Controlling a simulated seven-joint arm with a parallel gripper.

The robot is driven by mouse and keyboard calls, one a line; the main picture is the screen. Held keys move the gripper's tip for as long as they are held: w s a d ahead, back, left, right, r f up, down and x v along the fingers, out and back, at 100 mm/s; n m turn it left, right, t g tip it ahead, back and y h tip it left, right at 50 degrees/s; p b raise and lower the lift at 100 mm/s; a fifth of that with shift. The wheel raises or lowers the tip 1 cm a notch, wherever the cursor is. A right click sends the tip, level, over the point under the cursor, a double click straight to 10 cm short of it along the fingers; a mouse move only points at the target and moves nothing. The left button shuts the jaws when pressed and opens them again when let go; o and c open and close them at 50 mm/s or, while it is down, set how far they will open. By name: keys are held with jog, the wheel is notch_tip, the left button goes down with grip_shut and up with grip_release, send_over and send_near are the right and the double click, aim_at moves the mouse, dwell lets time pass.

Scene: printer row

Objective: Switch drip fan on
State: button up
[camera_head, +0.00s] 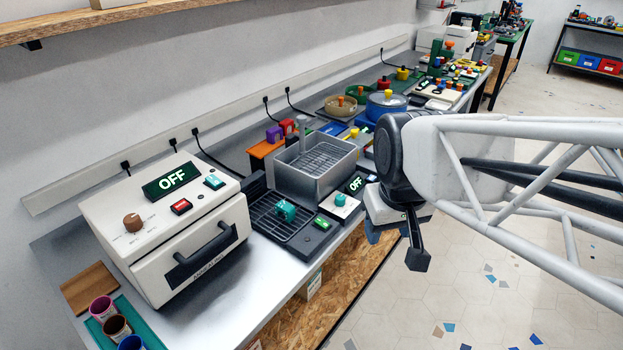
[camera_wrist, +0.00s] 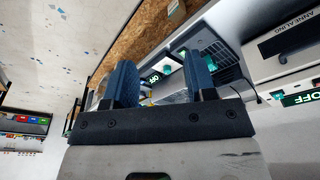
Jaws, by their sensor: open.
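A small white control box (camera_head: 341,206) with a teal knob (camera_head: 340,199) and a lit display (camera_head: 356,184) reading OFF stands at the bench front edge. I cannot read a name on it. Left of it is a black slatted drip tray (camera_head: 268,215) with a teal knob on top (camera_head: 286,211) and a green label (camera_head: 321,222). My gripper (camera_head: 397,236) is to the right of the box, apart from it and out past the bench edge. In the wrist view its fingers (camera_wrist: 162,76) are open and empty, with an OFF display (camera_wrist: 153,78) showing between them.
A white oven-like machine (camera_head: 165,225) with its own OFF display (camera_head: 171,178) stands left. A grey metal basin (camera_head: 315,170) is behind the slatted tray. Coloured cups (camera_head: 103,308) stand front left; crowded trays fill the far bench. The floor (camera_head: 440,270) beside the bench is clear.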

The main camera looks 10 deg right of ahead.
jog(key=w+a+f+n+g, duration=0.15)
jog(key=w+f+n, duration=0.25)
jog(key=w, duration=0.8)
jog(key=n, duration=0.4)
send_near(326, 225)
jog(key=shift+d+f+g, duration=0.1)
jog(key=shift+d+g, duration=0.05)
jog(key=shift+g, duration=0.2)
jog(key=shift+w+f, duration=0.25)
jog(key=shift+w, duration=0.05)
jog(key=shift+f, duration=0.1)
jog(key=shift+f, duration=3.8)
